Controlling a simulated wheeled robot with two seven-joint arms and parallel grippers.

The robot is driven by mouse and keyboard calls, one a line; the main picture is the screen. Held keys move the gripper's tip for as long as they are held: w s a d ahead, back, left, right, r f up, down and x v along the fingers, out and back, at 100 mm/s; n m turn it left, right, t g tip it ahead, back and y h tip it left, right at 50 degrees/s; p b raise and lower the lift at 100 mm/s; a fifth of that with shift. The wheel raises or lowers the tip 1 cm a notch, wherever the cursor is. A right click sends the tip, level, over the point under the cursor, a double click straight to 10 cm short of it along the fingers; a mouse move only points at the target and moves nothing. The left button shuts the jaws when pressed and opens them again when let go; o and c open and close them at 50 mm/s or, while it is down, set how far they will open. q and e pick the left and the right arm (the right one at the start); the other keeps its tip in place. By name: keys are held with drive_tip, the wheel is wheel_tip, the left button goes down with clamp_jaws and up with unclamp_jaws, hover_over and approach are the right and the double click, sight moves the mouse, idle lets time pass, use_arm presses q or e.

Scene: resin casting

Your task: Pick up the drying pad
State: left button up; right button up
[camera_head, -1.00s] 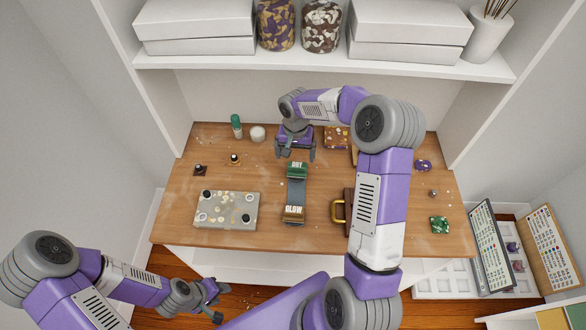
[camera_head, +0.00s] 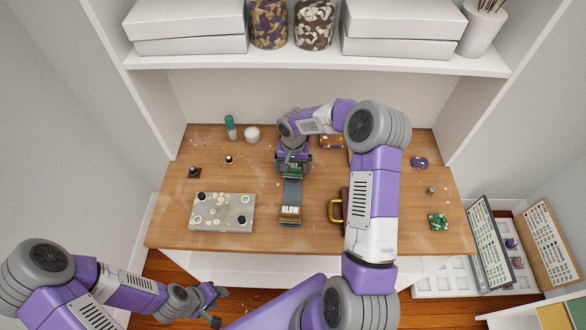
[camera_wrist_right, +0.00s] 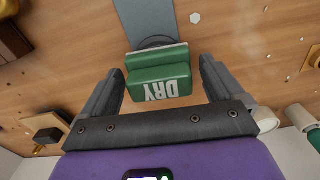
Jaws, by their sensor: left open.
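The drying pad is a green block marked DRY (camera_wrist_right: 158,84), at the far end of a grey strip (camera_head: 291,192) on the table. In the head view the pad (camera_head: 293,172) is partly covered by my right gripper (camera_head: 294,163). In the right wrist view my right gripper (camera_wrist_right: 160,72) is open, with one finger on each side of the pad and a visible gap at both sides. A tan block marked GLOW (camera_head: 290,213) is at the strip's near end. My left gripper (camera_head: 213,304) is open and empty in front of the table, low at the left.
A grey slab with round pieces (camera_head: 210,224) lies left of the strip. A green-capped bottle (camera_head: 230,128) and a white jar (camera_head: 252,134) stand at the back left. A yellow-handled item (camera_head: 335,209) lies to the right, partly behind my right arm.

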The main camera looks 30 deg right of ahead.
sight(293, 164)
drive_tip(key=c, duration=0.9)
drive_tip(key=shift+r, duration=0.15)
drive_tip(key=shift+c, duration=0.2)
wheel_tip(293, 164, up, 10)
drive_tip(key=shift+f+p, duration=0.1)
drive_tip(key=shift+p, duration=0.55)
